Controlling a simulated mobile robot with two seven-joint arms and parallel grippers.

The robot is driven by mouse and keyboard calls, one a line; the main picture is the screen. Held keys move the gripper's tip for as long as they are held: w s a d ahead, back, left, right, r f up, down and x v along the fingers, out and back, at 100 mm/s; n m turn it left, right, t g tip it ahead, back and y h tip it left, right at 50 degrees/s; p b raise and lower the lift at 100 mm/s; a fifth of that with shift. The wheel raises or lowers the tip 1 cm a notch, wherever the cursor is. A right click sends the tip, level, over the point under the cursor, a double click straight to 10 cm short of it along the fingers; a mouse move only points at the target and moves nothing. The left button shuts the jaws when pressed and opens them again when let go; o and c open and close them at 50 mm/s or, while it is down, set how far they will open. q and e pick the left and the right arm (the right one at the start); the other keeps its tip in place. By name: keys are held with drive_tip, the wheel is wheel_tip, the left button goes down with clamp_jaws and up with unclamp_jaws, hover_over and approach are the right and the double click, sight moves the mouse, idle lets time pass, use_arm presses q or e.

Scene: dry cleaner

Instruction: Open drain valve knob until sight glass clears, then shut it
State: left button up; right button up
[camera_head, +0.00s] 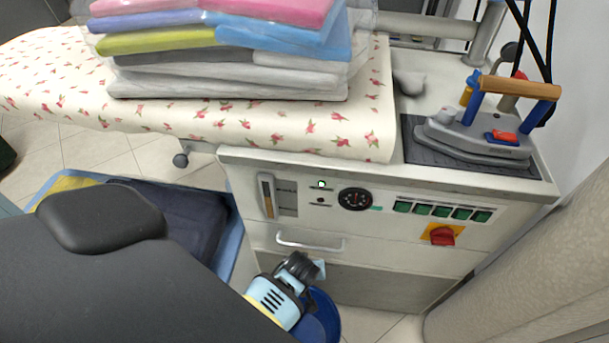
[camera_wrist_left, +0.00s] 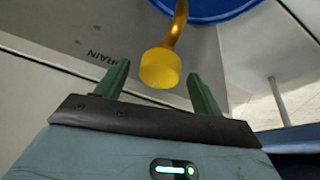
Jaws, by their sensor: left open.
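The yellow drain valve knob (camera_wrist_left: 160,70) sits on a brass pipe in the left wrist view, near the printed word DRAIN (camera_wrist_left: 103,59). My left gripper (camera_wrist_left: 157,72) is open, with one green finger on each side of the knob in the picture. Gaps show on both sides; I cannot tell how far the knob reaches between the fingers. In the head view my left arm comes down low in front of the cabinet and the knob is hidden. The sight glass (camera_head: 267,195) is a narrow upright brownish window on the cabinet front. My right gripper is out of view.
A blue bucket (camera_head: 319,322) stands on the floor below; its underside or rim also shows in the left wrist view (camera_wrist_left: 215,8). The cabinet has a handle (camera_head: 310,246), gauge (camera_head: 355,198) and red switch (camera_head: 442,236). An iron (camera_head: 480,135) and bagged clothes (camera_head: 225,70) are on top.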

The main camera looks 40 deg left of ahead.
use_arm(q)
drive_tip(key=c, duration=1)
drive_tip(key=shift+a+r+m+h+p, duration=0.15)
drive_tip(key=shift+m+h+p, duration=0.25)
drive_tip(key=shift+m+p, duration=0.85)
drive_tip(key=shift+m+h+p, duration=0.3)
drive_tip(key=shift+m+p, duration=0.35)
drive_tip(key=shift+m, duration=0.1)
drive_tip(key=m+h+p, duration=0.1)
drive_tip(key=m, duration=0.1)
drive_tip(key=shift+a+m, duration=0.15)
drive_tip(key=shift+m, duration=0.15)
drive_tip(key=shift+f+m+h, duration=0.2)
drive_tip(key=shift+m+h, duration=0.4)
drive_tip(key=shift+m, duration=0.8)
